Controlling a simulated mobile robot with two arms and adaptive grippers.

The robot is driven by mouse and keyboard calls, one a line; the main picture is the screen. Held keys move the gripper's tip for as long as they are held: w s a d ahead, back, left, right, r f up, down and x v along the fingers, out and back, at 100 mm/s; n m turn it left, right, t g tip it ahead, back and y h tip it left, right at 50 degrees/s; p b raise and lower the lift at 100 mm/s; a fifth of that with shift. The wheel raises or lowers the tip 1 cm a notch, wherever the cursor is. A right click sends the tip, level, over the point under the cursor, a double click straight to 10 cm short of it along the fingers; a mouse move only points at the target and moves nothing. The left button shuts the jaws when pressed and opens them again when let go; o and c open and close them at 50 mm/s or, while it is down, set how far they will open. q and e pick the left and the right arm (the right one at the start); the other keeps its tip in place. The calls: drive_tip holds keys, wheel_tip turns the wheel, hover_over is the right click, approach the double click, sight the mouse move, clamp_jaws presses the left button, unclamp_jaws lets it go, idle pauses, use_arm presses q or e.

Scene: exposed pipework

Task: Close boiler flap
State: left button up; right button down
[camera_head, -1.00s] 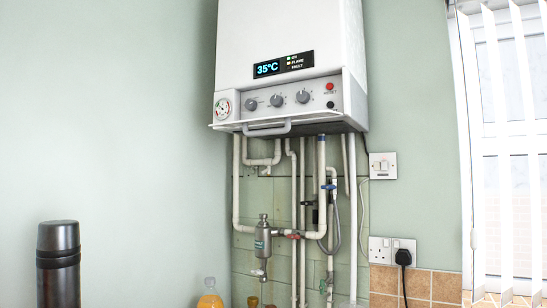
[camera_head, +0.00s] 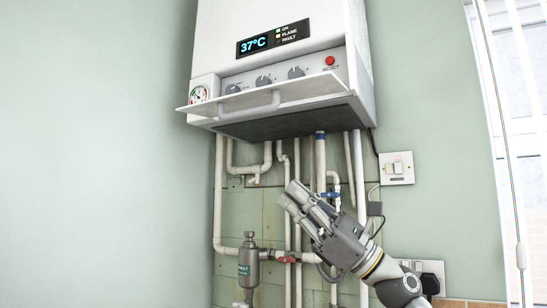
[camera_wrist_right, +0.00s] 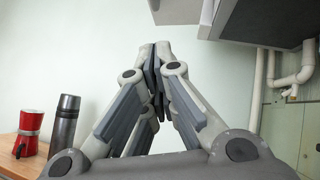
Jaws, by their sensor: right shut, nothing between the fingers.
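The boiler (camera_head: 290,25) is white, hangs on the wall and shows 37°C on its display. Its flap (camera_head: 225,108) is open along the lower front, sticking outward below the control knobs, with a pale bar handle (camera_head: 250,110) on it. The knobs and red reset button show above the flap. My right gripper (camera_head: 289,193) is below the boiler, in front of the pipes, apart from the flap and handle. It is shut and empty, fingers pointing up and left. Its fingertips meet in the right wrist view (camera_wrist_right: 158,50). My left gripper is not in view.
White pipes (camera_head: 218,190) with valves run down below the boiler. A grey filter (camera_head: 248,265) hangs on them. A switch (camera_head: 397,168) and a socket are at right, beside a window blind. A red pot (camera_wrist_right: 29,130) and dark flask (camera_wrist_right: 64,120) stand at left. The left wall is clear.

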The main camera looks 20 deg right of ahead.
sight(257, 108)
use_arm(q)
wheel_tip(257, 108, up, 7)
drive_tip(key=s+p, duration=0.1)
drive_tip(key=p, duration=0.6)
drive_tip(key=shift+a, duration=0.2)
use_arm(e)
drive_tip(key=w+a+r, duration=0.1)
drive_tip(key=a+r, duration=0.6)
drive_tip(key=r, duration=0.4)
drive_tip(key=shift+w+a, duration=0.35)
drive_tip(key=shift+w, duration=0.05)
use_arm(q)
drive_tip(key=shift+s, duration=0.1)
use_arm(e)
drive_tip(key=shift+w, duration=0.1)
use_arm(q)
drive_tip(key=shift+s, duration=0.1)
